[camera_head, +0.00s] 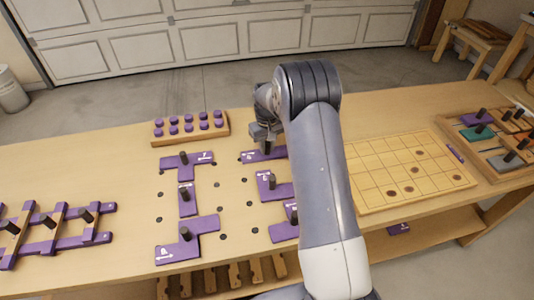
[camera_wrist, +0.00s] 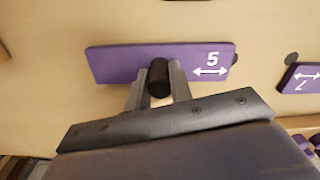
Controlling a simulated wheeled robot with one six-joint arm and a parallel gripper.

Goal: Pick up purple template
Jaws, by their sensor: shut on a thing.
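A flat purple template (camera_head: 252,158) with a black knob lies at the far middle of the bench in the head view, partly hidden by my arm. It also shows in the wrist view (camera_wrist: 115,63), marked with a white 5 and a double arrow. My gripper (camera_wrist: 160,80) has its two fingers on either side of the black knob (camera_wrist: 158,70) and is shut on it. In the head view my gripper (camera_head: 265,145) is over this template. I cannot tell whether the template is clear of the bench top.
Other purple templates (camera_head: 188,160) with black knobs lie left of and nearer than my gripper. A wooden block with purple pegs (camera_head: 190,127) stands behind them. A gridded board (camera_head: 410,170) lies right of my arm, with a tray of coloured pieces (camera_head: 480,133) beyond it. A purple lattice (camera_head: 50,240) is at far left.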

